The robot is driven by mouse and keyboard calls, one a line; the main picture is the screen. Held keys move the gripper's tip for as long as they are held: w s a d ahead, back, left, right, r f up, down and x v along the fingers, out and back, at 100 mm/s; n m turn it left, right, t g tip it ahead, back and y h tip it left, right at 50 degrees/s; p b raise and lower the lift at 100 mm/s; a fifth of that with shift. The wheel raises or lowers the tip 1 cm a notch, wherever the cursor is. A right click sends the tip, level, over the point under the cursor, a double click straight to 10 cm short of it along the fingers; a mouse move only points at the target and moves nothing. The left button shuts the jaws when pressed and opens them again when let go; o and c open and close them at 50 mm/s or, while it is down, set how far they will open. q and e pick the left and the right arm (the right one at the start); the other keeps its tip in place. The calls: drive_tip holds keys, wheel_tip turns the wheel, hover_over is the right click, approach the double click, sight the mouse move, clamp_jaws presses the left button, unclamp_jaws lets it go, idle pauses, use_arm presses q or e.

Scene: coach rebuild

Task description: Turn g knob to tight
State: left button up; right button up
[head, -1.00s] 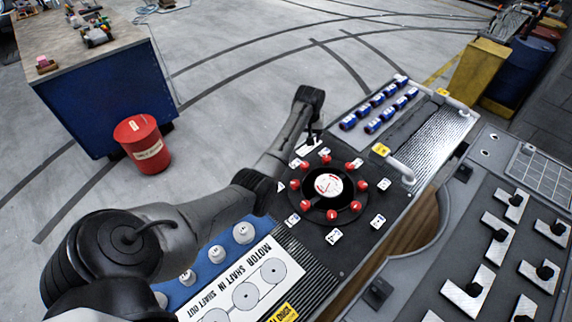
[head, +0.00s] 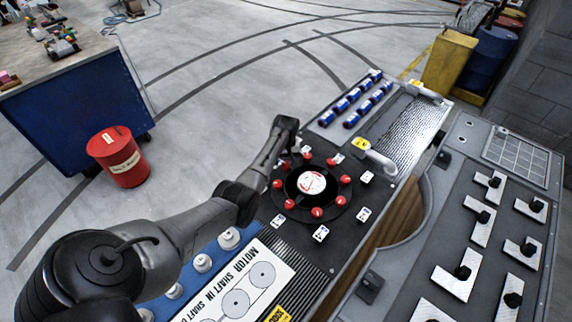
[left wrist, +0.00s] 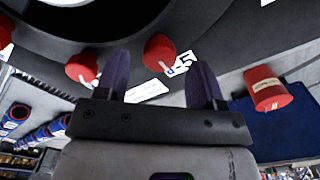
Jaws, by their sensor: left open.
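A ring of red knobs (head: 345,179) surrounds a round black dial with a white and red centre (head: 312,183) on the dark panel. White label cards stand beside the knobs; I cannot read which one is g in the head view. My left gripper (head: 296,157) is at the far left side of the ring, pointing down, and partly hides the knobs there. In the left wrist view it is open (left wrist: 157,75), with one red knob (left wrist: 160,53) between its fingers, beside a partly hidden label (left wrist: 181,63). Another red knob (left wrist: 82,67) is outside the left-hand finger. My right gripper is not in view.
Blue cylinders (head: 352,110) stand in rows behind the ring, beside a ribbed plate with grey handles (head: 381,162). White knobs (head: 203,262) line a blue strip at the front left. A red barrel (head: 118,156) stands on the floor by a blue cabinet (head: 60,120).

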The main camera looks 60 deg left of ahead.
use_arm(q)
drive_tip(key=shift+f, duration=1.05)
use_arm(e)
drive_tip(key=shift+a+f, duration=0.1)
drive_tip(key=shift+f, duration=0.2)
use_arm(q)
drive_tip(key=shift+c, duration=0.4)
drive_tip(key=c, duration=0.8)
drive_tip(key=shift+c, duration=0.2)
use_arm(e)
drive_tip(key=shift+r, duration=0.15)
